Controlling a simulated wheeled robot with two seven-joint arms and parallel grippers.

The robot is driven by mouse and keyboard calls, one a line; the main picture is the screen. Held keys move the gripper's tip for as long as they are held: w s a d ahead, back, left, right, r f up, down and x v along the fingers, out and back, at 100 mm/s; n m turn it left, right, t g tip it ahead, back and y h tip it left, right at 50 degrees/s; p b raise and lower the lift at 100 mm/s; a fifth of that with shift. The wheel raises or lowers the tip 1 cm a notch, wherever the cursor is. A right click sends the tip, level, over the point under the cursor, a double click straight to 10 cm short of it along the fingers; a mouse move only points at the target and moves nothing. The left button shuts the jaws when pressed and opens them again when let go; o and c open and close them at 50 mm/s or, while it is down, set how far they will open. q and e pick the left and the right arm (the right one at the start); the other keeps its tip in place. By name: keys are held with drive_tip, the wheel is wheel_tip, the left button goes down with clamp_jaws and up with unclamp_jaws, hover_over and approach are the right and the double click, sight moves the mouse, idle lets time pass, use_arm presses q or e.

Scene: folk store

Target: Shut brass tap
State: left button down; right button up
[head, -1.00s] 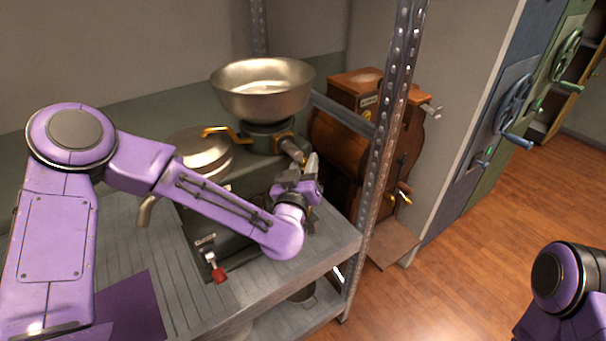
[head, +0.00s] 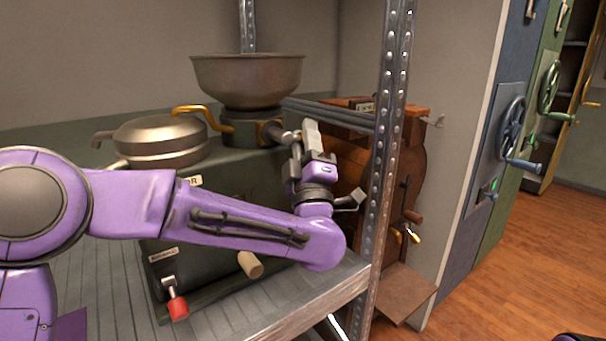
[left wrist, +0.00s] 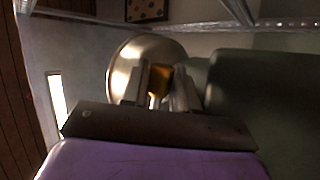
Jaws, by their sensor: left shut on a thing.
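The brass tap (head: 268,132) sits on the grey collar under a wide metal bowl (head: 247,80). A grey cylindrical handle (head: 284,136) sticks out from it to the right. My left gripper (head: 300,136) is at the outer end of this handle, its fingers pointing up. In the left wrist view, my gripper fingers (left wrist: 159,84) stand on both sides of a pale rod, with the brass part (left wrist: 158,78) just beyond and the bowl (left wrist: 130,62) behind. The left gripper is shut on the tap handle; the fingers partly hide the grip. My right gripper is out of view.
A curved brass pipe (head: 190,112) runs left from the collar towards a lidded metal pot (head: 160,138). A red-tipped lever (head: 177,302) is on the dark machine's front. A steel shelf post (head: 385,150) stands close right of my gripper, with a wooden machine (head: 420,165) behind it.

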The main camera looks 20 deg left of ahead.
use_arm(q)
drive_tip(key=n+y+b, duration=0.2)
drive_tip(key=n, duration=0.1)
drive_tip(key=shift+r+g+y+b, duration=0.1)
drive_tip(key=shift+g+y+b, duration=0.2)
drive_tip(key=shift+y, duration=0.1)
drive_tip(key=shift+r+n+y+b, duration=0.4)
drive_tip(key=shift+n+y+b, duration=0.25)
drive_tip(key=shift+n, duration=0.35)
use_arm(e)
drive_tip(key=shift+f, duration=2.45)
use_arm(q)
drive_tip(key=shift+g+y, duration=0.25)
drive_tip(key=shift+g, duration=0.15)
drive_tip(key=shift+r, duration=0.15)
drive_tip(key=c, duration=1.2)
unclamp_jaws()
drive_tip(key=shift+w, duration=0.1)
drive_tip(key=shift+f, duration=0.3)
drive_tip(key=b+v, duration=0.1)
drive_tip(key=v, duration=0.9)
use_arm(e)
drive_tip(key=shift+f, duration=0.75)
